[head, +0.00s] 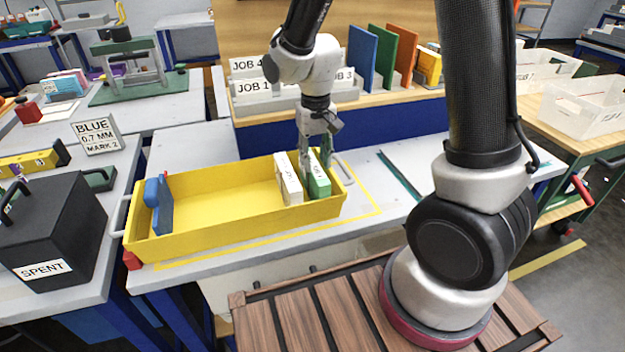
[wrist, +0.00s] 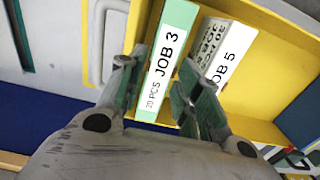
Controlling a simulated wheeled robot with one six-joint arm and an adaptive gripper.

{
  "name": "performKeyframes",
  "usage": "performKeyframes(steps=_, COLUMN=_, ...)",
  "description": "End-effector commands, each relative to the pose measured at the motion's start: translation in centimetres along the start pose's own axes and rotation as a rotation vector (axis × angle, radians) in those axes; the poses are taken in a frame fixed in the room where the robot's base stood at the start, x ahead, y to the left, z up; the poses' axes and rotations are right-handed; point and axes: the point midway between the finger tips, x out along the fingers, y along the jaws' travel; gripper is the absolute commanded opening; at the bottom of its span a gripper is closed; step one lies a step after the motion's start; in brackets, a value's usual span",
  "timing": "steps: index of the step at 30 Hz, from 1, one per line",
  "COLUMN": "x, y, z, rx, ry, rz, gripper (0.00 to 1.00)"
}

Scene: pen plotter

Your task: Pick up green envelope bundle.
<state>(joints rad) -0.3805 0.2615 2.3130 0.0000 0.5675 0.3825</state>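The green envelope bundle (head: 319,178) stands upright at the right end of the yellow tray (head: 232,223). In the wrist view its top label (wrist: 167,62) reads "20 PCS JOB 3". My gripper (head: 316,160) points down at the bundle. In the wrist view its two fingers (wrist: 152,95) are apart, one on each side of the bundle. I cannot tell whether either finger touches it. A white bundle (head: 289,180) stands just left of the green one in the head view; its label (wrist: 229,62) reads "JOB 5" in the wrist view.
A blue divider (head: 158,205) stands at the tray's left end. A black box marked "SPENT" (head: 50,235) sits further left. Job-labelled bins (head: 255,95) with coloured folders stand behind the tray. The tray's middle is empty.

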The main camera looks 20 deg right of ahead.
Motion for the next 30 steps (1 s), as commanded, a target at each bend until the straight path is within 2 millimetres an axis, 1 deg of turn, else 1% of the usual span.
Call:
performKeyframes(steps=7, x=3.7, y=-0.1, z=-0.8, rx=-0.001, ry=-0.004, rz=0.002, gripper=0.34)
performKeyframes(steps=10, x=5.0, y=-0.1, z=-0.8, rx=-0.001, ry=-0.003, rz=0.001, gripper=0.34)
performKeyframes(steps=13, x=5.7, y=-0.1, z=-0.8, rx=-0.002, ry=-0.001, rz=0.0, gripper=0.34)
performKeyframes(steps=19, x=5.7, y=-0.1, z=-0.9, rx=-0.002, ry=0.001, rz=0.0, gripper=0.34)
performKeyframes(steps=20, x=5.7, y=-0.1, z=-0.9, rx=-0.002, ry=0.0, rz=0.0, gripper=0.32)
performKeyframes(steps=21, x=5.7, y=-0.1, z=-0.9, rx=-0.002, ry=0.0, rz=0.0, gripper=0.25)
performKeyframes(steps=25, x=5.7, y=-0.1, z=-0.9, rx=-0.002, ry=0.0, rz=0.0, gripper=0.01)
performKeyframes(steps=30, x=5.7, y=-0.2, z=-0.9, rx=-0.002, ry=0.001, rz=0.0, gripper=0.0)
